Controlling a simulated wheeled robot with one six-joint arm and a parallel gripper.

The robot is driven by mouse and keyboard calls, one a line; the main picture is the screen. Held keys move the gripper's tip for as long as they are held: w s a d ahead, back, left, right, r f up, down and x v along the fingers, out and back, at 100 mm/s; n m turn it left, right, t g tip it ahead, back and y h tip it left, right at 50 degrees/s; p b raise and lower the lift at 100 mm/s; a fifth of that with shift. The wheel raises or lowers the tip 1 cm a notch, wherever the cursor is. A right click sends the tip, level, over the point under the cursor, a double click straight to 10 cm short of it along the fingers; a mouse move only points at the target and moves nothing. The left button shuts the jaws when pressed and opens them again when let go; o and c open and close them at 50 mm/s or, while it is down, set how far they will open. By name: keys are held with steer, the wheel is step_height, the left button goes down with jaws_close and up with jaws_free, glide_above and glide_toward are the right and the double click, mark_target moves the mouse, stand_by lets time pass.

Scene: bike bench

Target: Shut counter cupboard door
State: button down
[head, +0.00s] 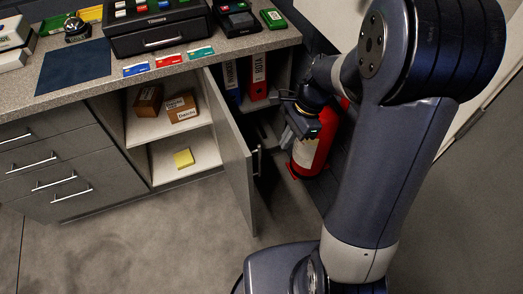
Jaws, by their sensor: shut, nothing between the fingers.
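The grey counter cupboard door (232,150) stands open in the head view, swung out from the counter so that it is seen nearly edge-on. Its bar handle (257,161) is on the side facing right. The open cupboard (168,127) shows pale shelves left of the door. My gripper (287,137) is to the right of the door, near handle height in the picture and apart from it. It is shut and empty. Its fingertips are small and dark against the background.
A red fire extinguisher (308,150) stands close behind my gripper. Binders (258,77) stand in an open bay beyond the door. Small boxes (180,106) and a yellow block (184,158) sit on the cupboard shelves. Drawers (45,165) are at left. Floor (150,240) in front is clear.

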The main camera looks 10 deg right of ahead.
steer(key=b, duration=0.1)
glide_toward(260, 168)
steer(key=s+f, duration=0.2)
steer(key=s, duration=0.2)
steer(key=shift+s+a+f, duration=0.15)
steer(key=shift+a, duration=0.5)
steer(key=shift+s+a+f, duration=0.15)
steer(key=shift+s+a, duration=0.05)
steer(key=shift+a, duration=0.4)
steer(key=shift+s+a+f, duration=0.15)
steer(key=shift+a, duration=0.5)
steer(key=shift+a, duration=0.1)
